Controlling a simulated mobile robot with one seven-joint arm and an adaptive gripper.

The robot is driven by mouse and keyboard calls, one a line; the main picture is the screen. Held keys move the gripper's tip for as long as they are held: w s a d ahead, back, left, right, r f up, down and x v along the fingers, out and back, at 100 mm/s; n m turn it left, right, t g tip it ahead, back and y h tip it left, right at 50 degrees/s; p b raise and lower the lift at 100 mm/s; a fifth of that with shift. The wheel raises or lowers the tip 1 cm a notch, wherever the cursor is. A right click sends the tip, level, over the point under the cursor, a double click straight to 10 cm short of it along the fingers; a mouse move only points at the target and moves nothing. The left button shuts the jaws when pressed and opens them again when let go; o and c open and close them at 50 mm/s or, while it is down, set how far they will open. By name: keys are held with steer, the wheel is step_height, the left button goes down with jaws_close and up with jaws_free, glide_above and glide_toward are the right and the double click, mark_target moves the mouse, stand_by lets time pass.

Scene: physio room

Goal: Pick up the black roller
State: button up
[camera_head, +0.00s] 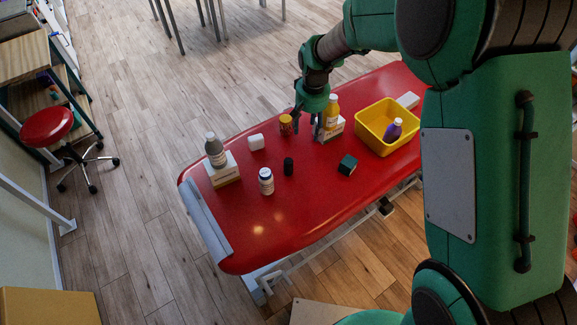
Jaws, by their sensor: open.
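A small black cylinder (289,166), which looks like the black roller, stands upright on the red treatment table (300,215). It stands between a white pill bottle and a dark green cube. My gripper (306,128) is above the table's far side, pointing down, up and to the right of the roller in the picture. It is open, with its fingers apart near a small orange-and-yellow jar (285,125) and a yellow bottle (332,108). The gripper is apart from the roller. I cannot tell whether its fingers touch anything.
A white pill bottle (266,181) stands close left of the roller. A white block (256,142), a grey bottle (215,151) on a white box (223,175), a green cube (347,165) and a yellow bin (372,139) holding a purple bottle (393,131) surround it. The table's front is clear.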

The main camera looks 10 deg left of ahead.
steer(key=g, duration=0.1)
glide_above(289, 159)
steer(key=shift+n, duration=0.4)
step_height(289, 159, down, 12)
steer(key=shift+f, duration=0.15)
steer(key=shift+s+d+f, duration=0.1)
steer(key=shift+f, duration=0.05)
steer(key=shift+f+b, duration=0.4)
steer(key=shift+f, duration=3.75)
steer(key=shift+f, duration=0.1)
steer(key=shift+s+a+f+b, duration=0.1)
steer(key=shift+f+b, duration=0.2)
steer(key=shift+f, duration=0.95)
steer(key=shift+s+a+f+b, duration=0.1)
steer(key=shift+f+b, duration=0.2)
steer(key=shift+f, duration=0.95)
